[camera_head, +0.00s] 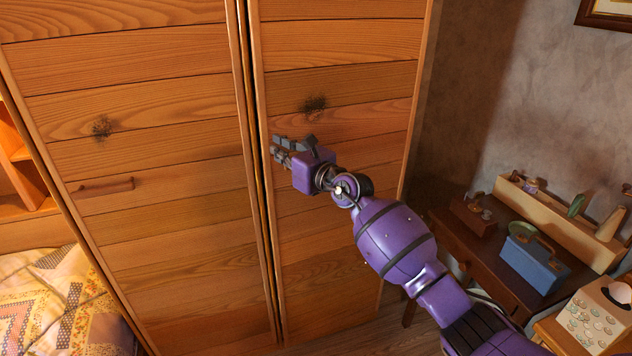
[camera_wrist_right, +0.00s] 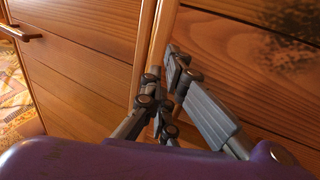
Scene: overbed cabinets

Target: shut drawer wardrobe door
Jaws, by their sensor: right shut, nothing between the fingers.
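The wooden wardrobe fills the middle of the head view, with a wide left door (camera_head: 155,120) and a narrower right door (camera_head: 340,50). A narrow dark gap runs between the two doors, and the right door looks nearly flush. The left door has a wooden handle (camera_head: 105,186). My right gripper (camera_head: 278,147) is shut and empty, in front of the right door's left edge near the gap. In the right wrist view its fingers (camera_wrist_right: 163,90) are close to that edge; I cannot tell whether they touch it. My left gripper is not in view.
A bed with a patchwork quilt (camera_head: 55,300) lies at the lower left. A dark desk (camera_head: 480,265) at the right holds a blue box (camera_head: 535,262) and a long wooden tray (camera_head: 560,220). A decorated box (camera_head: 595,318) stands at the lower right. Some floor shows below the wardrobe.

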